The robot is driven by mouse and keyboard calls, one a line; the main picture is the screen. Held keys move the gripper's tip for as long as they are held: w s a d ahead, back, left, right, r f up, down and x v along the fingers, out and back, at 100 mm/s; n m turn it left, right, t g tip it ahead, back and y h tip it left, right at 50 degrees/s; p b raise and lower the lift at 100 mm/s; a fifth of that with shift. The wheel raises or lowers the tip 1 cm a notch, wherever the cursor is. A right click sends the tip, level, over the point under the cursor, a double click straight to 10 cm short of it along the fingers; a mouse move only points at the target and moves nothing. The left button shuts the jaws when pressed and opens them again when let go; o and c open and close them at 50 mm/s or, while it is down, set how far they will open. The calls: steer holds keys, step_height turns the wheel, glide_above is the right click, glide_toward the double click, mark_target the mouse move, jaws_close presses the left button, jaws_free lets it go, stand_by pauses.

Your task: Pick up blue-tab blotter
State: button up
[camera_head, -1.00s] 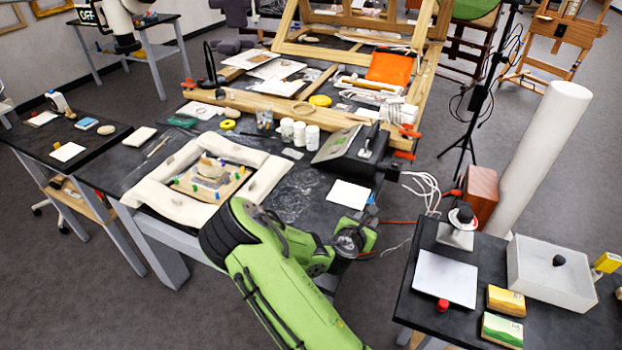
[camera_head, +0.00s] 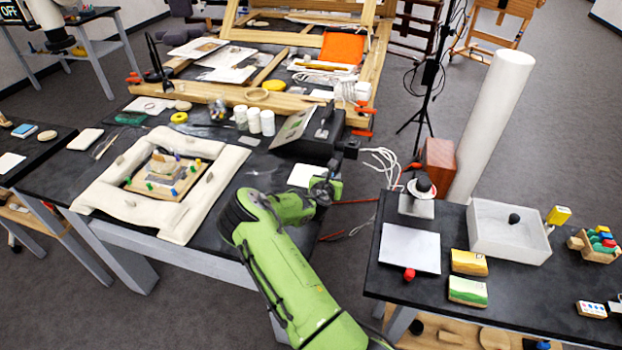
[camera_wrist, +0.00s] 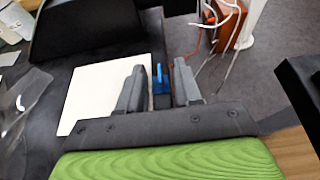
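The blue-tab blotter is a flat white sheet (camera_head: 303,175) lying at the right end of the large black table, partly behind my arm in the head view. In the wrist view the white sheet (camera_wrist: 97,92) lies left of and behind my fingers. Its blue tab (camera_wrist: 158,78) shows between the two fingertips, with a small gap on each side. My gripper (camera_wrist: 160,85) is open and appears empty. In the head view my gripper (camera_head: 325,190) is at the sheet's right side, and the tab is hidden. I cannot tell the fingers' height above the tab.
A black box (camera_head: 315,135) stands just behind the blotter. A padded white frame (camera_head: 215,190) lies to the left. White cables (camera_head: 382,165) hang off the table's right end. A side table at right holds a red-tab white sheet (camera_head: 408,245) and a white tray (camera_head: 508,232).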

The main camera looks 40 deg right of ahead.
steer(key=shift+w+d+f, duration=0.1)
steer(key=shift+d, duration=0.05)
steer(key=shift+c, duration=0.3)
jaws_close()
step_height(320, 180, up, 10)
steer(key=p, duration=0.2)
